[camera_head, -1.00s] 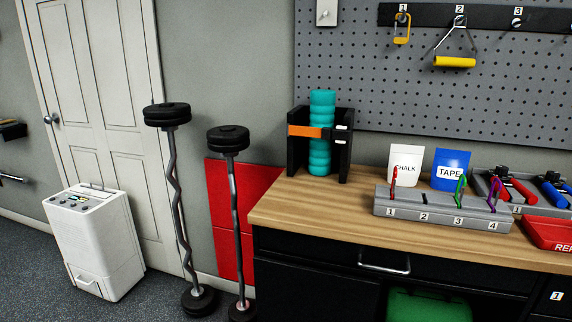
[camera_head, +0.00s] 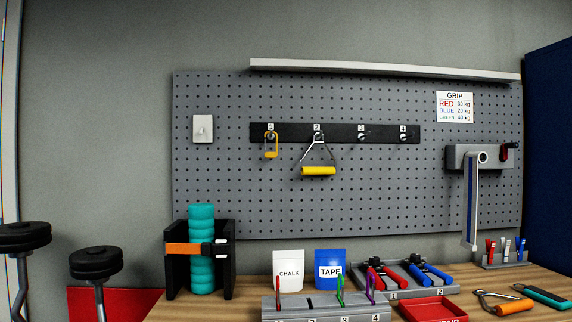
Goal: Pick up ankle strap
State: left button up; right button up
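I cannot clearly make out which thing is the ankle strap. An orange band with black ends (camera_head: 190,250) runs across a black holder (camera_head: 172,278) and an upright teal roller (camera_head: 202,275) at the left of the bench. A small yellow loop (camera_head: 271,147) hangs on hook 1 of the black rail, and a yellow-gripped triangular handle (camera_head: 318,170) hangs on hook 2. Hooks 3 and 4 are bare. Neither of my grippers is in view.
The wooden bench (camera_head: 245,306) carries chalk (camera_head: 289,270) and tape (camera_head: 330,268) pouches, a numbered grey rack (camera_head: 295,308), a red tray (camera_head: 433,309) and hand grippers (camera_head: 505,305). A grey pegboard (camera_head: 230,190) is behind. Weighted bars (camera_head: 96,262) stand at left.

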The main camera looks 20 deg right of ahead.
aim_at(559, 303)
jog(key=z, duration=0.95)
jog(key=i, duration=0.35)
jog(key=z, duration=2)
jog(key=i, duration=0.4)
jog(key=u, duration=0.85)
